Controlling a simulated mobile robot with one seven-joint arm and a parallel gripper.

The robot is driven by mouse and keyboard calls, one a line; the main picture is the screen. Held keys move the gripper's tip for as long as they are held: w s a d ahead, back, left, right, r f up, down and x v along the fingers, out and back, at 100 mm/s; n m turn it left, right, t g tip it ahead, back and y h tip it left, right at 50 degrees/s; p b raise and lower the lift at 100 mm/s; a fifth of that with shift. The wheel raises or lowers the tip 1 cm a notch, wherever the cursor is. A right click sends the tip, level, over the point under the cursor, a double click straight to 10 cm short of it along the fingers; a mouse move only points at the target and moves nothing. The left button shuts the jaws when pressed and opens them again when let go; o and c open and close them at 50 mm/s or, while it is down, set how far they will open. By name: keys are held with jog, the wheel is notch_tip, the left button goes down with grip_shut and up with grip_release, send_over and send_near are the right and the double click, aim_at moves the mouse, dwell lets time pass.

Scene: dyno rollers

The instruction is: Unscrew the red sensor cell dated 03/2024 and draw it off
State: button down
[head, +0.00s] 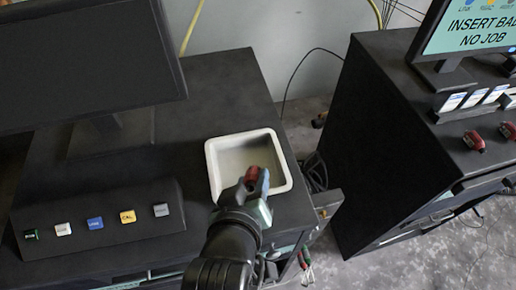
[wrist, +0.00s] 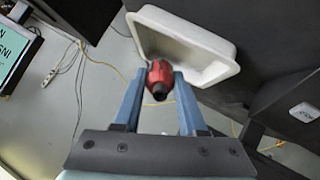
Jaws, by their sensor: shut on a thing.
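My gripper (head: 257,180) is shut on a red sensor cell (head: 251,174). It holds the cell over the near right part of a white tray (head: 213,165) on the left cabinet top. In the wrist view the red cell (wrist: 161,74) sits between the two blue fingers (wrist: 158,85), its dark end facing the camera, with the white tray (wrist: 190,37) behind it. The date on the held cell cannot be read. Two other red cells, one (head: 474,141) and another (head: 508,131), sit on the right cabinet's panel; their dates are too small to read.
A dark monitor (head: 80,65) and a button panel (head: 95,222) stand on the left cabinet. The right cabinet (head: 345,150) carries a screen reading "NO JOB" (head: 478,28) and several cards in a rack. A gap with cables separates the cabinets.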

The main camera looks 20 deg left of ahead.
jog(key=shift+w, duration=0.15)
jog(key=shift+a, duration=0.2)
jog(key=w+a+f+b, duration=0.1)
jog(key=w, duration=0.1)
jog(key=w+a+f+b, duration=0.1)
jog(key=w+a+b, duration=0.1)
jog(key=shift+w+f, duration=0.1)
jog(key=shift+f, duration=0.1)
jog(key=shift+w+a+f+b, duration=0.25)
jog(key=shift+w+f+b, duration=0.2)
jog(key=shift+f, duration=0.1)
jog(key=shift+f+b, duration=0.3)
jog(key=shift+f, duration=0.25)
jog(key=shift+c, duration=1.9)
grip_release()
jog(key=shift+s, duration=0.15)
